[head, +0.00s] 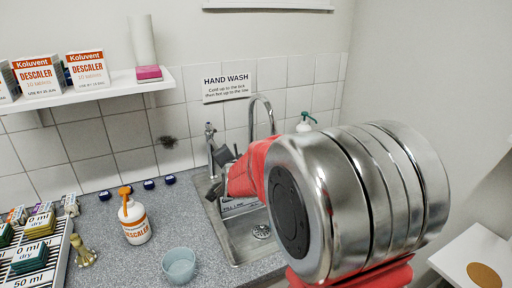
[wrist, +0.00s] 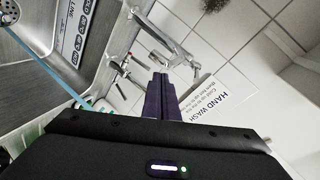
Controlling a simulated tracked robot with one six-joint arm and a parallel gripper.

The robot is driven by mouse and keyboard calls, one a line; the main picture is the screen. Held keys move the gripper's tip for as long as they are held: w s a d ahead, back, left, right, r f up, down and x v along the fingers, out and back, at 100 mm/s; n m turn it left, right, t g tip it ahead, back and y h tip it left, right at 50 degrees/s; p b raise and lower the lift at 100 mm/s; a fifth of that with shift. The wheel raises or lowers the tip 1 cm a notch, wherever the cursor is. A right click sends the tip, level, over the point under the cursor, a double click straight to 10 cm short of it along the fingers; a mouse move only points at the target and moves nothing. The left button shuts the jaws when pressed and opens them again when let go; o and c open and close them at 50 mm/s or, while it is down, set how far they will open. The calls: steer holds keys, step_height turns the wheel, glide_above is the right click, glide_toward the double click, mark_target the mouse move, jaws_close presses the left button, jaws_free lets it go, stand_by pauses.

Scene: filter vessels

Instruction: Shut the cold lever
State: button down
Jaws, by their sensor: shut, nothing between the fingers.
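The chrome tap shows as a tall curved spout (head: 265,103) behind the sink in the head view, and as a bar in the wrist view (wrist: 160,36). A small chrome fitting (head: 210,132) stands left of the spout. In the wrist view a small lever-like part with a red mark (wrist: 124,64) is left of my fingertips. I cannot tell which part is the cold lever. My gripper (wrist: 161,76) is shut and empty, its tips close to the tap in the picture; contact cannot be told. In the head view my gripper (head: 222,157) is partly hidden by my red arm.
The steel sink (head: 225,230) lies below, with a drain (head: 261,231). A HAND WASH sign (head: 229,82) is on the tiled wall. A descaler bottle (head: 134,220) and pale cup (head: 178,266) stand on the counter. A pale blue strip (wrist: 95,96) crosses the wrist view.

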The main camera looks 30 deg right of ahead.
steer(key=w+d+f+m+t+h, duration=0.1)
steer(key=d+f+m+h, duration=0.3)
steer(key=d, duration=0.5)
steer(key=w+d+f+m+t+h, duration=0.1)
steer(key=w+d+f+m+h, duration=0.2)
steer(key=d+f+m+h, duration=0.2)
steer(key=d+f+m, duration=0.2)
steer(key=d+m, duration=0.1)
steer(key=d, duration=0.1)
steer(key=shift+w+f, duration=0.2)
steer(key=shift+w, duration=0.05)
steer(key=shift+w+d, duration=0.1)
steer(key=shift+d, duration=0.05)
steer(key=x, duration=0.9)
steer(key=shift+w+d+r, duration=0.2)
steer(key=shift+w+r, duration=0.05)
steer(key=shift+a, duration=0.1)
